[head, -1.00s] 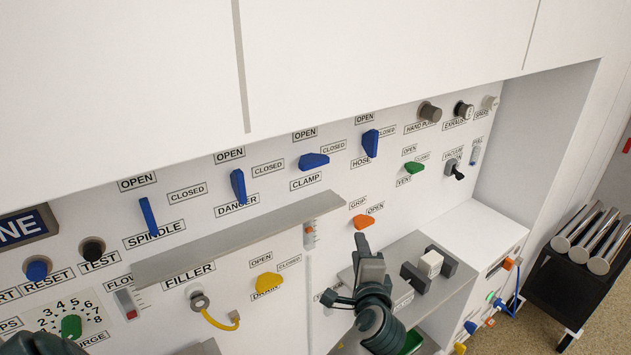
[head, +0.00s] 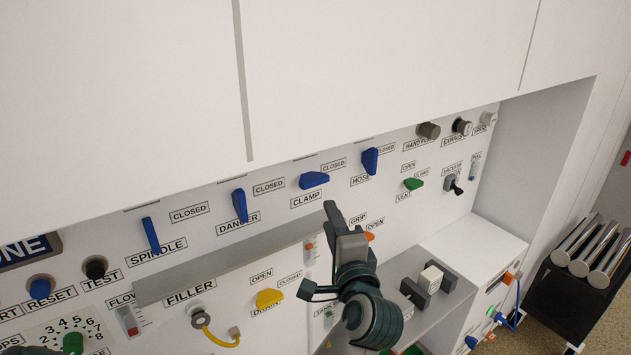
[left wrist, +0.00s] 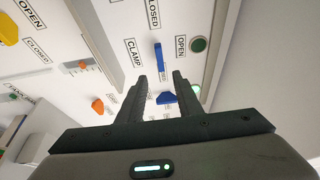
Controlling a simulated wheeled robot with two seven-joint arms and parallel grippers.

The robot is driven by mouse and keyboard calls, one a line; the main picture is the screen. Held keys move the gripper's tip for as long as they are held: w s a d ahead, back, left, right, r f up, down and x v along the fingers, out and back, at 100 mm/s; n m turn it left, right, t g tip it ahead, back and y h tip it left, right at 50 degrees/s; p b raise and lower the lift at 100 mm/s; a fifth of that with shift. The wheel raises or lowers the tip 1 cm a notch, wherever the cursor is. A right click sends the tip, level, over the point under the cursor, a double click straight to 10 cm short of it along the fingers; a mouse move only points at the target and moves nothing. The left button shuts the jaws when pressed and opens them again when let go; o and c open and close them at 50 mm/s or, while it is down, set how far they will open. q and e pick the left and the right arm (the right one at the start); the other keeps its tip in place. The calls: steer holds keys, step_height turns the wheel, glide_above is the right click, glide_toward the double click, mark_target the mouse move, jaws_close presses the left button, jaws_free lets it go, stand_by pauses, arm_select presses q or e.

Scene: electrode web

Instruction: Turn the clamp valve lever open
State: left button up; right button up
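The clamp valve lever (head: 314,181) is a blue handle above the CLAMP label on the white panel. It lies roughly sideways, towards the CLOSED label; its OPEN label is hidden by the upper cabinet edge in the head view. In the left wrist view the clamp lever (left wrist: 158,56) shows beside the CLAMP label, just beyond the gap between the fingertips. My left gripper (head: 331,208) is just below the CLAMP label in the head view. In the left wrist view its two fingers (left wrist: 160,77) are apart with nothing gripped. My right gripper is not seen.
The blue danger lever (head: 240,206) is left of the clamp lever and the blue hose lever (head: 370,161) is right. The upper cabinet (head: 360,70) overhangs the panel. A grey ledge (head: 220,268) juts out below the levers. An orange grip knob (head: 370,236) sits near my gripper.

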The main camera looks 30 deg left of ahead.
mark_target(316, 184)
arm_select(q)
steer(key=p+x, duration=0.5)
steer(key=x, duration=1)
steer(key=shift+s+p, duration=0.1)
steer(key=shift+p, duration=0.3)
steer(key=shift+x, duration=0.75)
steer(key=shift+f, duration=0.1)
jaws_close()
